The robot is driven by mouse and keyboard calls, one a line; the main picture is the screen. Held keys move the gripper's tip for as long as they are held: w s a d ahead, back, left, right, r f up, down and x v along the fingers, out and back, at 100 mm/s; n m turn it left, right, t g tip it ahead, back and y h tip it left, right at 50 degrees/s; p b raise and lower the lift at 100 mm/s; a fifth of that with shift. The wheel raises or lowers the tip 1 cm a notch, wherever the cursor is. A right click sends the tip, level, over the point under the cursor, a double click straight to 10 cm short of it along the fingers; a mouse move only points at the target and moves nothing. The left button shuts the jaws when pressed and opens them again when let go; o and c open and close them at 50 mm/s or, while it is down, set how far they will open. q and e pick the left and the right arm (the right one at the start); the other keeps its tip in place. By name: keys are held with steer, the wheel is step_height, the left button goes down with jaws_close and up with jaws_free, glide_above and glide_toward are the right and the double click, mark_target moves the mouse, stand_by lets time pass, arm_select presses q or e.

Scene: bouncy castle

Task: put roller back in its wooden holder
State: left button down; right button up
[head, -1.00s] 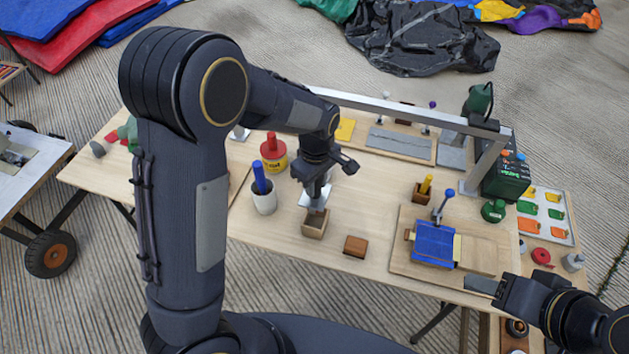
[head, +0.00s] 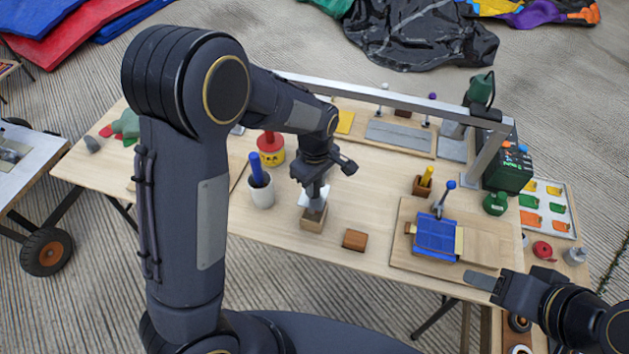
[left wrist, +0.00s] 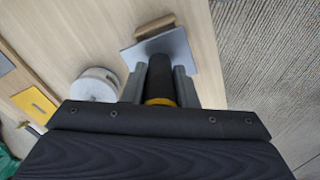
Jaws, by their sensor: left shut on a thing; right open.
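A small open wooden holder (head: 313,224) stands near the table's front edge in the head view. My left gripper (head: 315,204) points down right over it, its fingertips close to the opening. The gripper is shut on a dark cylinder with a yellow band, the roller (left wrist: 160,77), which shows between its fingers in the left wrist view. The roller's lower end is hidden, so I cannot tell whether it is inside the holder. My right gripper (head: 484,281) is open and empty at the lower right.
A brown block (head: 355,240) lies right of the holder. A white cup (head: 261,193) with a blue handle stands to the left. A blue clamped piece (head: 436,236) on a board and a second wooden holder (head: 421,188) lie further right. A metal bar (head: 400,98) spans behind.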

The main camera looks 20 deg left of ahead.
mark_target(315, 198)
arm_select(q)
steer(key=shift+f, duration=0.15)
stand_by(0.3)
steer(key=shift+f+b, duration=0.85)
steer(key=shift+f, duration=0.1)
steer(key=shift+f, duration=0.25)
steer(key=shift+f+b, duration=0.8)
steer(key=shift+f, duration=0.1)
steer(key=shift+f, duration=0.3)
steer(key=shift+f+b, duration=0.65)
steer(key=shift+b, duration=0.05)
steer(key=shift+c, duration=2.2)
jaws_free()
